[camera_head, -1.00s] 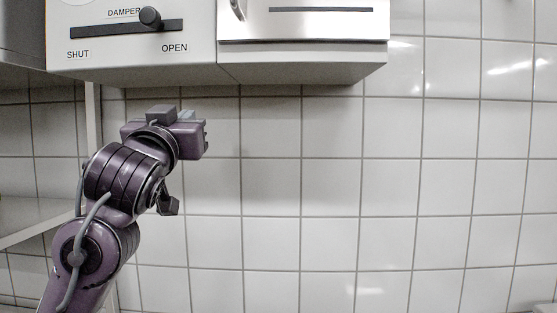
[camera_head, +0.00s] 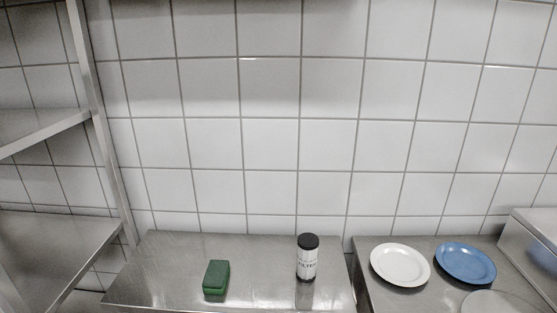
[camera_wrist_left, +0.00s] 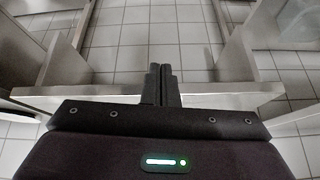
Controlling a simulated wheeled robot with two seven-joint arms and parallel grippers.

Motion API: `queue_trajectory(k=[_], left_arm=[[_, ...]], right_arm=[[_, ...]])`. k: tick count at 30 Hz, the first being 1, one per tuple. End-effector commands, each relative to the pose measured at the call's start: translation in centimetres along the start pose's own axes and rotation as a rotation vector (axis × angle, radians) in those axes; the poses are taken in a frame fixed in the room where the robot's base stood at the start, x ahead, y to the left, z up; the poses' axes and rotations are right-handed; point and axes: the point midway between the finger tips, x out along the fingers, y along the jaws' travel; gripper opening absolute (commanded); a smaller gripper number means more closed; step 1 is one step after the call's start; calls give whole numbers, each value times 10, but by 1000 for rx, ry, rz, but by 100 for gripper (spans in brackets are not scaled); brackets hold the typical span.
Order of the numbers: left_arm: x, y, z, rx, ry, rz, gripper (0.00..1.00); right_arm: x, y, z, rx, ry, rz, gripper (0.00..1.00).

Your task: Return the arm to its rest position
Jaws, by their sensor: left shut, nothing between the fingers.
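My left gripper (camera_wrist_left: 161,84) shows in the left wrist view with its two dark fingers together and nothing between them. It points over a tiled floor (camera_wrist_left: 150,35) between pale furniture panels. In the head view neither arm nor gripper is in sight. My right gripper is in no view.
In the head view, a steel table holds a green sponge (camera_head: 216,278) and a black-lidded canister (camera_head: 307,257). To its right, a white plate (camera_head: 400,264) and a blue plate (camera_head: 465,263) lie on another steel surface. Steel shelves (camera_head: 50,255) stand at left.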

Motion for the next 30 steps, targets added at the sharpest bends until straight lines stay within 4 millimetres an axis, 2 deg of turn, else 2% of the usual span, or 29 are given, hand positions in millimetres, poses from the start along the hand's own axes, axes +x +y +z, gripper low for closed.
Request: queue_trajectory(k=[1, 3, 9, 17, 22, 26, 29, 30], left_arm=[[0, 2, 18, 1, -41, 6, 0], [0, 3, 39, 4, -92, 12, 0], [-8, 6, 95, 14, -227, 30, 0], [71, 10, 116, 18, -249, 33, 0], [128, 14, 147, 22, -273, 37, 0], [182, 19, 188, 26, -297, 41, 0], [226, 22, 234, 30, -321, 44, 0], [242, 24, 256, 32, -331, 46, 0]], right_arm=[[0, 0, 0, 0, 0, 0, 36], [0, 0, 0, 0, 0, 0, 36], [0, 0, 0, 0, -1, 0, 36], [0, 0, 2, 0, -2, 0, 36], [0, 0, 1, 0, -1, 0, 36], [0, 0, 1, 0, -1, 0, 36], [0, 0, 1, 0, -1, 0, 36], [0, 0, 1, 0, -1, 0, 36]])
